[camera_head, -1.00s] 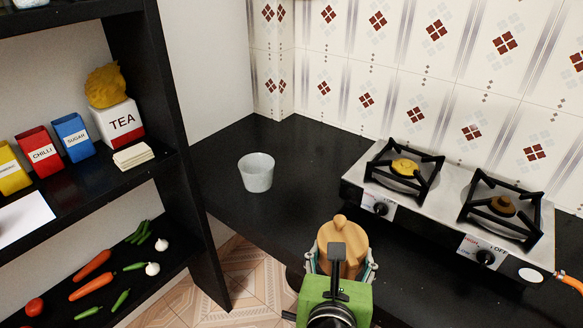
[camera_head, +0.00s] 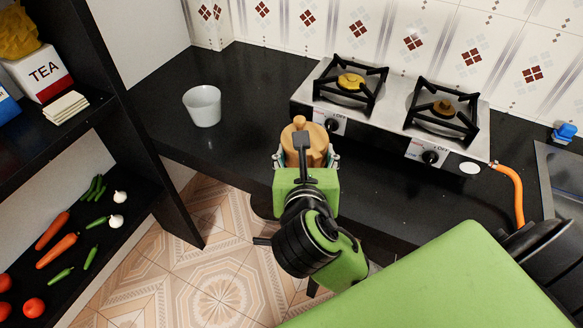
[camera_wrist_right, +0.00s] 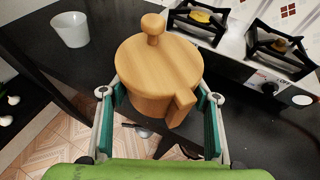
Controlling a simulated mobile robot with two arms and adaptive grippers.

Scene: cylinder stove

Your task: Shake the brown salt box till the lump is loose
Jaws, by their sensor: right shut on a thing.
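The brown salt box (camera_head: 305,148) is a round light-wood pot with a lid, a knob on top and a small block on its side. My right gripper (camera_head: 306,160) is shut on it, its fingers on opposite sides of the body. In the right wrist view the box (camera_wrist_right: 158,75) sits between the two green-padded fingers (camera_wrist_right: 160,105), lid on and knob up. It is held near the front edge of the counter, left of the stove's front. The lid hides the inside, so I cannot see any lump. My left gripper is not in view.
A two-burner stove (camera_head: 385,118) stands on the black counter (camera_head: 255,85), with an orange hose (camera_head: 515,190) at its right. A white cup (camera_head: 202,106) stands at left. A black shelf (camera_head: 125,125) holds a tea box (camera_head: 42,72) and vegetables. The counter between cup and stove is clear.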

